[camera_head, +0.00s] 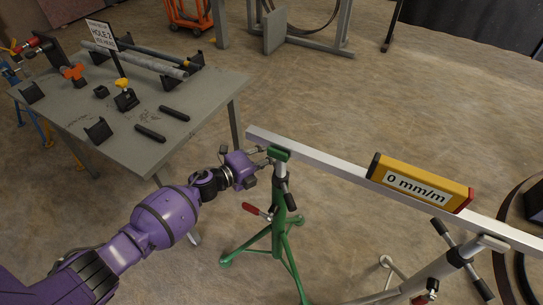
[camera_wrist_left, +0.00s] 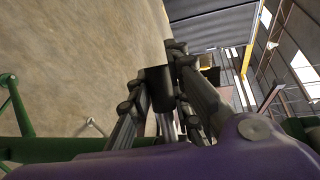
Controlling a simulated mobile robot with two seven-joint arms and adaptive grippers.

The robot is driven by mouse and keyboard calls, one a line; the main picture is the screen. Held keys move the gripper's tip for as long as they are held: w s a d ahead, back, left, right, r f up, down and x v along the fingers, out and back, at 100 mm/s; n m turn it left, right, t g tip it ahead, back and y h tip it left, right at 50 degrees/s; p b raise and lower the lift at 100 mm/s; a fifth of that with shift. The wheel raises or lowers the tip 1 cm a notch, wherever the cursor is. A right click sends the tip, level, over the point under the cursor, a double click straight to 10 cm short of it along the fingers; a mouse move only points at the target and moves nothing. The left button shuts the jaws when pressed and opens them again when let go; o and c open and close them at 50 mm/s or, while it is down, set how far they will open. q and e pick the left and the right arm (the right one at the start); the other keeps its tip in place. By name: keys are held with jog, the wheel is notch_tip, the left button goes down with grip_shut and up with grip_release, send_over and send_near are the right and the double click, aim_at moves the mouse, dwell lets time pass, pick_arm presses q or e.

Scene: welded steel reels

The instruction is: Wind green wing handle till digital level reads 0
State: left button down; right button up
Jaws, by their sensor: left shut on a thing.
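The green stand (camera_head: 278,225) holds up the left end of a long pale beam (camera_head: 325,160). Its wing handle (camera_head: 282,186), with dark grips, sits just below the green head. My left gripper (camera_head: 264,160) reaches in from the left beside the head and is shut on part of the wing handle. In the left wrist view, a dark grip (camera_wrist_left: 158,80) shows between the fingers of my left gripper (camera_wrist_left: 168,85). The yellow digital level (camera_head: 418,182) lies along the beam and its display reads 0 mm/m. My right gripper is not in view.
A grey stand (camera_head: 440,272) with dark handles carries the beam's right part. A red lever (camera_head: 257,211) juts from the green stand. A grey steel table (camera_head: 205,95) with pipes and blocks stands at the upper left. Open floor lies between table and beam.

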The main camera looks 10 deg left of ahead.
pick_arm(q)
jog(key=shift+f, duration=0.1)
jog(key=c, duration=1.6)
grip_release()
jog(key=shift+s+a, duration=0.25)
jog(key=shift+s, duration=0.1)
jog(key=v, duration=1.1)
jog(key=shift+s, duration=0.1)
